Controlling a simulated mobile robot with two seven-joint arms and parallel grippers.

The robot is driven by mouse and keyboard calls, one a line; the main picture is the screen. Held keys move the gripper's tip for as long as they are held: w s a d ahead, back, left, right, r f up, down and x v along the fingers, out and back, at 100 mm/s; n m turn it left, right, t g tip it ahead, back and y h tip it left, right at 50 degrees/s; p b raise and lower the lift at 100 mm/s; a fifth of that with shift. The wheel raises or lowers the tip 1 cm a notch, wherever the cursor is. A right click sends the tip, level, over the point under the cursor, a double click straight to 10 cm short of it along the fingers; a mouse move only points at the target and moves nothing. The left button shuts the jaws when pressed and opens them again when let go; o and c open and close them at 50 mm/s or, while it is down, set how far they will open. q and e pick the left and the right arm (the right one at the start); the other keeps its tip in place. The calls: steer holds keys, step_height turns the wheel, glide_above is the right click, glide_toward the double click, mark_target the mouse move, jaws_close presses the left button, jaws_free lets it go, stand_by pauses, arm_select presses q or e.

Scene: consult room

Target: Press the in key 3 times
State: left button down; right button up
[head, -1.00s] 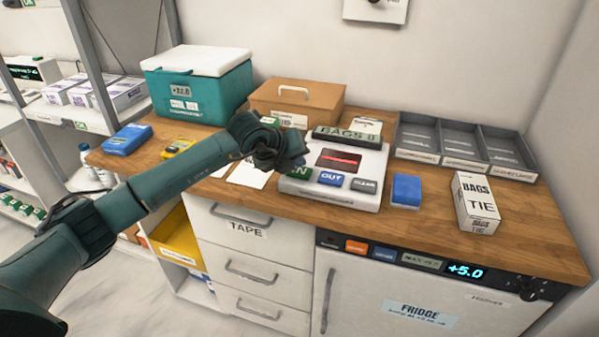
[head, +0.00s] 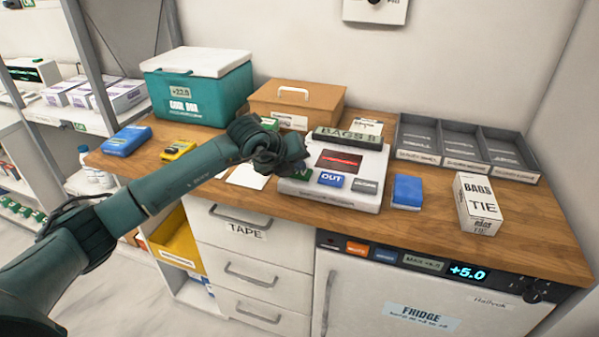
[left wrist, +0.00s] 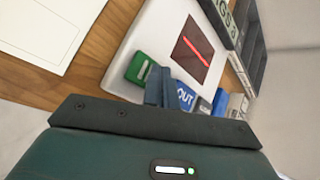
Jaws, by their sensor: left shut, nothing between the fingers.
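The white device (head: 340,196) with a dark window and red line sits on the wooden counter. Its green in key (head: 301,174) is at the front left, mostly hidden behind my left gripper in the head view. In the left wrist view the green key (left wrist: 141,68) shows beside the fingertips, next to the blue OUT key (left wrist: 184,96). My left gripper (head: 302,166) is shut and empty, its fingers (left wrist: 161,88) close by the green key. I cannot tell whether they touch it. My right gripper is not in view.
A grey key (head: 365,185) is right of the OUT key. A blue block (head: 407,191) and a bags-tie box (head: 478,203) stand to the right. A teal cool box (head: 197,90) and brown case (head: 296,102) stand behind. White paper (head: 248,177) lies left of the device.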

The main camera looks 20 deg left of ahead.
mark_target(297, 174)
arm_select(q)
steer(key=shift+f+b, duration=0.3)
steer(key=shift+f, duration=0.05)
steer(key=shift+r, duration=0.15)
stand_by(0.4)
steer(key=shift+r+p, duration=0.45)
steer(key=shift+r, duration=0.4)
step_height(297, 174, up, 2)
steer(key=shift+r+p, duration=0.1)
steer(key=shift+p, duration=0.5)
steer(key=shift+r+p, duration=0.65)
steer(key=shift+r, duration=0.8)
